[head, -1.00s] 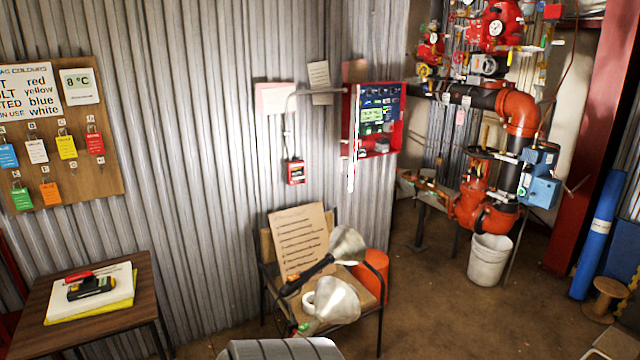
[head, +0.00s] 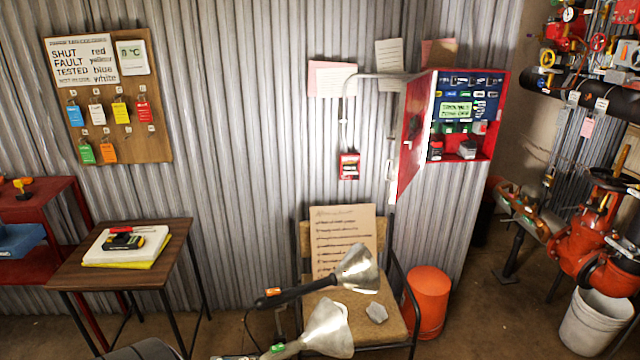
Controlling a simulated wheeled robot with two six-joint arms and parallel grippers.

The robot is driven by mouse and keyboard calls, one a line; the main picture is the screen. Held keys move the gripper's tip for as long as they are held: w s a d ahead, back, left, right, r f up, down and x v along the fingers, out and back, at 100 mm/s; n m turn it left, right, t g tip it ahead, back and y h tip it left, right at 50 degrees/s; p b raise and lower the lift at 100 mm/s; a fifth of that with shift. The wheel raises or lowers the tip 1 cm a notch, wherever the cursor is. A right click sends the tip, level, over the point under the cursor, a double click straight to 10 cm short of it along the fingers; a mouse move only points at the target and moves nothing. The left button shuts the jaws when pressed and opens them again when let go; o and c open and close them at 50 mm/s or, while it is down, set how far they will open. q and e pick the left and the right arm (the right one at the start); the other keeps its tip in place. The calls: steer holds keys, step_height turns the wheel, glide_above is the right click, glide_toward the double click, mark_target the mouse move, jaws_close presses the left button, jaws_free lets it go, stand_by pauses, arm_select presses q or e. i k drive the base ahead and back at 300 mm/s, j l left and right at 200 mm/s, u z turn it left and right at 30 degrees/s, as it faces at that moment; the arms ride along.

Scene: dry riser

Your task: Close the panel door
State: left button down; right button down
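The red panel box (head: 498,120) is on the corrugated wall, right of centre, and stands open. Its red door (head: 408,140) swings out from the left side of the box toward me, seen at a steep angle. A pale, bright handle-like strip (head: 390,172) is at the door's near edge. Inside the box, a dark blue control face (head: 485,88) with a green display (head: 456,111) is uncovered. Small items sit at the bottom of the box. Neither of my grippers is in view, and nothing of mine touches the door.
A chair (head: 400,325) with a notice (head: 343,243) stands below the panel. Two metal lamp-like cones (head: 358,268) (head: 328,326) are in front of it. An orange bin (head: 427,300) is right of the chair. A wooden table (head: 165,255) stands left. Red pipework (head: 590,235) is far right.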

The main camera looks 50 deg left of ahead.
mark_target(417, 93)
steer(key=i+u, duration=0.2)
steer(key=u, duration=0.25)
steer(key=i+u, duration=0.15)
steer(key=u, duration=0.35)
steer(key=i+l+u, duration=0.15)
steer(key=u, duration=0.3)
steer(key=i+l+u, duration=0.15)
steer(key=u, duration=0.3)
steer(key=l, duration=0.1)
